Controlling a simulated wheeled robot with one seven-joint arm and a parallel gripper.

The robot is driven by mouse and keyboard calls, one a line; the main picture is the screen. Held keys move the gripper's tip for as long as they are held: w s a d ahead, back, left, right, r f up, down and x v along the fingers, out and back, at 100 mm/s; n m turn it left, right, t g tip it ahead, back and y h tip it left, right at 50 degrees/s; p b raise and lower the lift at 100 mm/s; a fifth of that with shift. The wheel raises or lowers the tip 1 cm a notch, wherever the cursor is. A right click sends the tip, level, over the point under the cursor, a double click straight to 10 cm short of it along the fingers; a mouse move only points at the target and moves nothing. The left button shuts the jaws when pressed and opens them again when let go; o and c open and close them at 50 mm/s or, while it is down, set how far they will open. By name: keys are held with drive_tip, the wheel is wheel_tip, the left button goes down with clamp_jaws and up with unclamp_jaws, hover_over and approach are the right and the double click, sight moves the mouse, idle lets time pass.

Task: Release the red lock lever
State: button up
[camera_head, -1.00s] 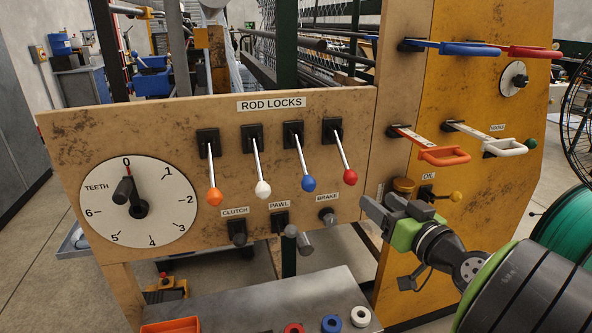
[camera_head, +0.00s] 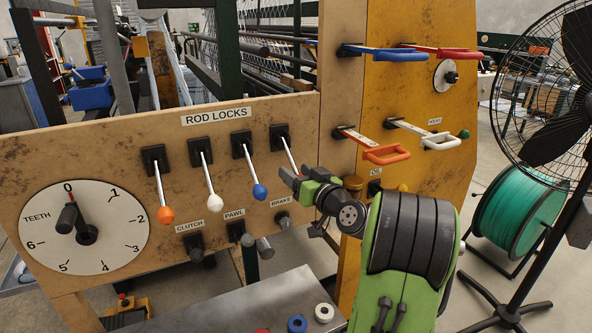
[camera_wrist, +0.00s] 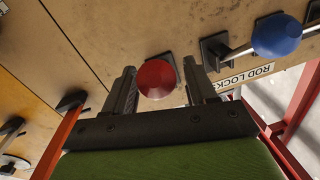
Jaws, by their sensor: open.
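The red lock lever (camera_head: 288,154) is the rightmost of the row under the ROD LOCKS sign. Its rod slants down to the right, and my gripper hides its knob in the head view. In the wrist view its round red knob (camera_wrist: 157,79) sits between the two fingers, with a visible gap at least on the right side. My gripper (camera_head: 290,178) is open around the knob; it also shows in the wrist view (camera_wrist: 160,68). I cannot tell how deep the knob lies between the fingers.
The blue lever (camera_head: 259,191) hangs close on the left, then white (camera_head: 214,203) and orange (camera_head: 166,215). An orange handle (camera_head: 386,154) and a white handle (camera_head: 440,142) stick out at right. A fan (camera_head: 545,110) stands further right.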

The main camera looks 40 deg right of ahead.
drive_tip(key=shift+w+d, duration=0.1)
drive_tip(key=shift+w, duration=0.35)
clamp_jaws()
drive_tip(key=shift+r, duration=0.1)
